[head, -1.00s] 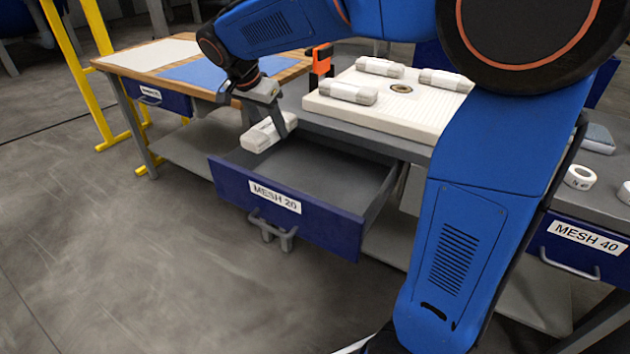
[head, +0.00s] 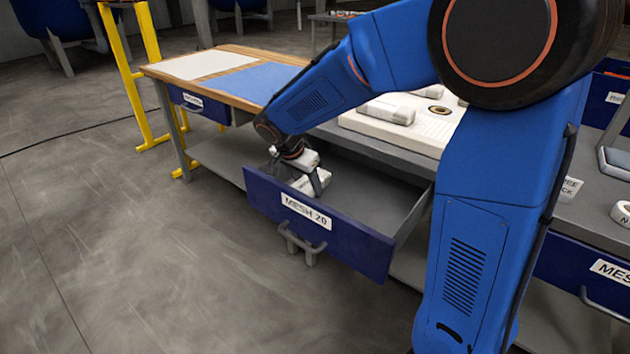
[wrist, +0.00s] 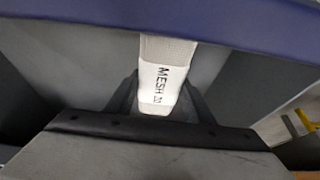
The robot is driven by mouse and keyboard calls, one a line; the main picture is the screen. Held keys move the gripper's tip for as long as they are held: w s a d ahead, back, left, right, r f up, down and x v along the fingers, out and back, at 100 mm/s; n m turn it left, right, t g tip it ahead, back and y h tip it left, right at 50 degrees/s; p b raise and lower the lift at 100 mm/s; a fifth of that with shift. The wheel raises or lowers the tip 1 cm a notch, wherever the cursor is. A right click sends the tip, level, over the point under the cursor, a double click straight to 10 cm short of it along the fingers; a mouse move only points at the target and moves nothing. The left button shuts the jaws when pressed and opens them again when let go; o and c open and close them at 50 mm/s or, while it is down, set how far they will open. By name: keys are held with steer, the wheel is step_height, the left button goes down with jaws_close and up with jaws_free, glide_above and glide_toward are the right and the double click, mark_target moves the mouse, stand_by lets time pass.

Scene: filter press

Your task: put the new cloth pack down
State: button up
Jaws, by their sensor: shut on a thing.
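The new cloth pack (head: 312,182) is a white roll-like bundle. In the wrist view the pack (wrist: 162,85) shows a band printed MESH 20. My gripper (head: 314,180) is shut on it, with one dark finger on each side in the wrist view (wrist: 160,100). The pack is at the left part of the open blue drawer (head: 345,240) labelled MESH 20, lower than the drawer's side rims. Whether it touches the drawer floor cannot be told. My wrist hides part of it in the head view.
A white slotted plate (head: 425,130) with white packs (head: 388,110) lies on the bench above the drawer. A wooden-edged table (head: 225,70) with a blue mat stands at the left. Another blue drawer (head: 570,260) is at right. The drawer's right side is empty.

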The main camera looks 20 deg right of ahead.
mark_target(305, 184)
steer(key=w+d, duration=0.1)
steer(key=w+d+f, duration=0.1)
steer(key=d, duration=0.1)
steer(key=shift+f, duration=0.1)
steer(key=shift+f, duration=0.15)
steer(key=o, duration=1.1)
steer(key=v, duration=1.2)
steer(key=shift+r, duration=0.2)
